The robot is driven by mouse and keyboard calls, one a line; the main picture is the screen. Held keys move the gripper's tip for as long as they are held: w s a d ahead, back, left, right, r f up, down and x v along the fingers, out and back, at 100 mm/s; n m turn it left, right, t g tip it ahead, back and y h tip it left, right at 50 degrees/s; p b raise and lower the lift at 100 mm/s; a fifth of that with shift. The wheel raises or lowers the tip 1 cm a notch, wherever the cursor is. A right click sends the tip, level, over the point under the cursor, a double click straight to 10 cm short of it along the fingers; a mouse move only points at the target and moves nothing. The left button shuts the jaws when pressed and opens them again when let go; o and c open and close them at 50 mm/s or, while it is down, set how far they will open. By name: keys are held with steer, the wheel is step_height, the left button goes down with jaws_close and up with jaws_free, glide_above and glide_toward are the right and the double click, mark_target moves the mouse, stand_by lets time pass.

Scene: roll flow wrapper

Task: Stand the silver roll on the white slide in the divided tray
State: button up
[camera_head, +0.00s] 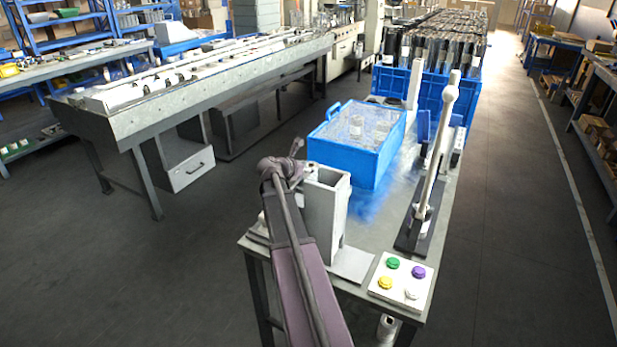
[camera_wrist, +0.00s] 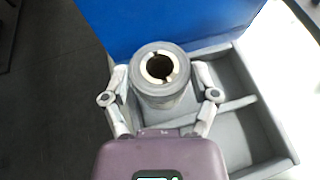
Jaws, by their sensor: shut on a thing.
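My gripper (camera_wrist: 160,85) is shut on the silver roll (camera_wrist: 163,98), with one finger on each side. The roll is grey with a brass-coloured hollow core, seen end-on from above, so it looks upright. In the wrist view the grey divided tray (camera_wrist: 244,104) lies beside and below the roll, with walls forming compartments to its right. The roll covers part of the tray, and I cannot tell whether it touches the floor. In the head view my gripper (camera_head: 283,165) is beside a tall pale grey open-topped holder (camera_head: 328,215); the roll is not clear there.
A blue crate (camera_head: 347,165) of clear jars stands just behind; its blue wall fills the wrist view's top. A white post (camera_head: 437,150) on a dark base and a button panel (camera_head: 400,280) stand to the right. A larger blue crate (camera_head: 392,84) is farther back.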

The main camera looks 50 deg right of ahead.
mark_target(306, 175)
steer(key=shift+f+b, duration=1.8)
steer(key=shift+f, duration=0.05)
steer(key=shift+f, duration=0.2)
steer(key=o, duration=1.1)
steer(key=shift+r, duration=0.1)
steer(key=shift+r, duration=0.1)
steer(key=shift+a+r, duration=0.1)
steer(key=shift+r, duration=0.05)
steer(key=p+v, duration=0.4)
steer(key=v, duration=0.7)
steer(key=shift+a+p, duration=0.35)
steer(key=shift+s+r, duration=0.1)
